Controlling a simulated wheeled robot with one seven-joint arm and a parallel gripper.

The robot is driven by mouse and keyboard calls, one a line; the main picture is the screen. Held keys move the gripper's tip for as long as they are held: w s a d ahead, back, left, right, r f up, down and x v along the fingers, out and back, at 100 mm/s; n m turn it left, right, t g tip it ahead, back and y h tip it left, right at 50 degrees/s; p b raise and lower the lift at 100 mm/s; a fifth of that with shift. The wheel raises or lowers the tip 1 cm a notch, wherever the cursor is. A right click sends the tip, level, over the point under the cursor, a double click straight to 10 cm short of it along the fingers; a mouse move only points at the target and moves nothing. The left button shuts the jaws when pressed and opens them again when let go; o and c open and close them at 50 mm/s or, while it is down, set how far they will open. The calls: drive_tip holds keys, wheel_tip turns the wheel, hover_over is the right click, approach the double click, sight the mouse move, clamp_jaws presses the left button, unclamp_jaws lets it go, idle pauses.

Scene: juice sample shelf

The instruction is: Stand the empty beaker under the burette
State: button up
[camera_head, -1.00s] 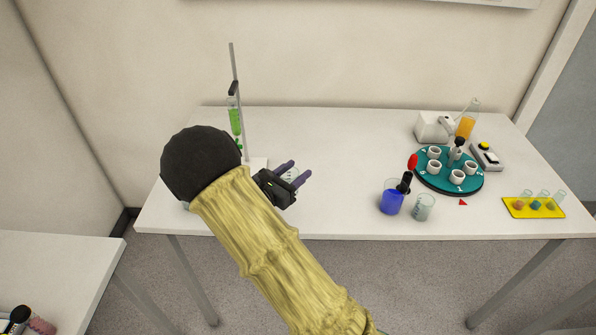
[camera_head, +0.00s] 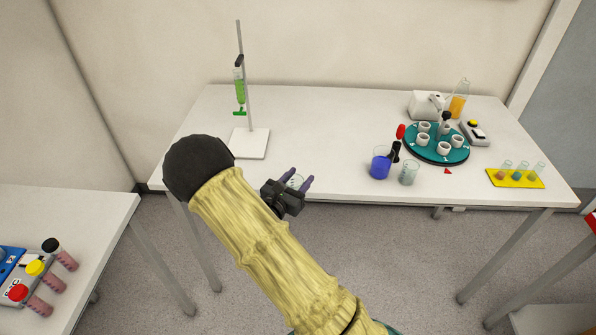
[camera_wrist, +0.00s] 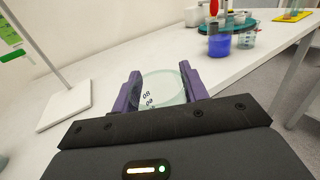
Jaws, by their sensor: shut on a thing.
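My gripper (camera_head: 297,181) is shut on a clear glass beaker (camera_head: 294,182) near the front edge of the white table. In the wrist view the beaker (camera_wrist: 162,91) shows between the purple fingers of my gripper (camera_wrist: 160,88), with dark graduation marks and no liquid that I can see. The burette (camera_head: 240,84) holds green liquid and is clamped on a metal rod above a white base plate (camera_head: 250,144). The plate is bare and lies up and left of my gripper. In the wrist view the base plate (camera_wrist: 66,112) is at the left.
A beaker of blue liquid (camera_head: 380,166) and another glass beaker (camera_head: 408,174) stand to the right. Beyond them are a teal carousel with white cups (camera_head: 437,158) and a yellow rack (camera_head: 515,183). The table between burette and blue beaker is clear.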

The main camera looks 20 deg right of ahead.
drive_tip(key=s+f+n+t+y, duration=0.1)
drive_tip(key=s+f+n+y, duration=0.1)
drive_tip(key=f, duration=0.5)
drive_tip(key=s+f+n+t+y, duration=0.2)
drive_tip(key=s+f+n+y, duration=0.1)
drive_tip(key=f+y, duration=0.3)
drive_tip(key=s+f+n+t+y, duration=0.2)
drive_tip(key=f+n+y, duration=0.2)
drive_tip(key=f, duration=0.3)
drive_tip(key=shift+s+a+f+y, duration=0.3)
drive_tip(key=shift+a+f+y, duration=0.1)
drive_tip(key=shift+y, duration=0.1)
